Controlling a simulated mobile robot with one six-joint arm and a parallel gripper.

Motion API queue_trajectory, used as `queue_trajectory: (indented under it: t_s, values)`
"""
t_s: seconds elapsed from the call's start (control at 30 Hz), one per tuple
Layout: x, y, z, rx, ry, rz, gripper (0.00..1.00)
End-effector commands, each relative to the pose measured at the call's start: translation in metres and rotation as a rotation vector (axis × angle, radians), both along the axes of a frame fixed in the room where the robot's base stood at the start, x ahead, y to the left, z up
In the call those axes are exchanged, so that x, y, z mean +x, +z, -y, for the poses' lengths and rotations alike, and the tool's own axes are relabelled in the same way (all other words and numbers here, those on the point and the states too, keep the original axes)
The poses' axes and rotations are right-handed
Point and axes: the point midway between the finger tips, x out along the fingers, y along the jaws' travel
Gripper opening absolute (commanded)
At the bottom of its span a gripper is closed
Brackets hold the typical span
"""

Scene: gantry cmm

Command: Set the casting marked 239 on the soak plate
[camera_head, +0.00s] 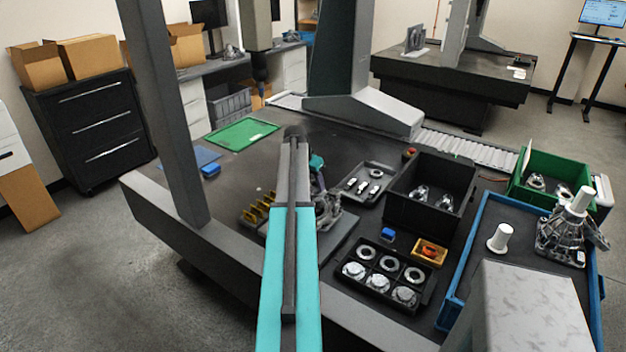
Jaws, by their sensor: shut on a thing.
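My gripper (321,190) is partly hidden behind my own teal and dark arm. It points down and is shut on a grey metal casting (327,212) just right of the arm. The casting is low over a flat dark grey plate (338,243) on the black table; whether it touches the plate I cannot tell. This plate may be the soak plate; no label shows. Another grey casting (566,238) stands in the blue-rimmed tray (462,262) at the right. No number is readable on either casting.
Yellow slotted blocks (257,208) stand left of the arm. A black parts tray (368,289), an open black bin (428,207), a small dark tray (362,182) and a green bin (553,167) crowd the right. The machine's grey column (172,110) rises at the left.

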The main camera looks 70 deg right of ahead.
Motion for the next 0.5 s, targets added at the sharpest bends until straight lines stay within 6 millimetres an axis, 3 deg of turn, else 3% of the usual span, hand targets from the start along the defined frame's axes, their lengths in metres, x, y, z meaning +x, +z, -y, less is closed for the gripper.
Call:
queue_trajectory:
  t_s: [0.5]
  values:
    - [0.0,-0.02,0.002,-0.008,0.001,0.0,0.06]
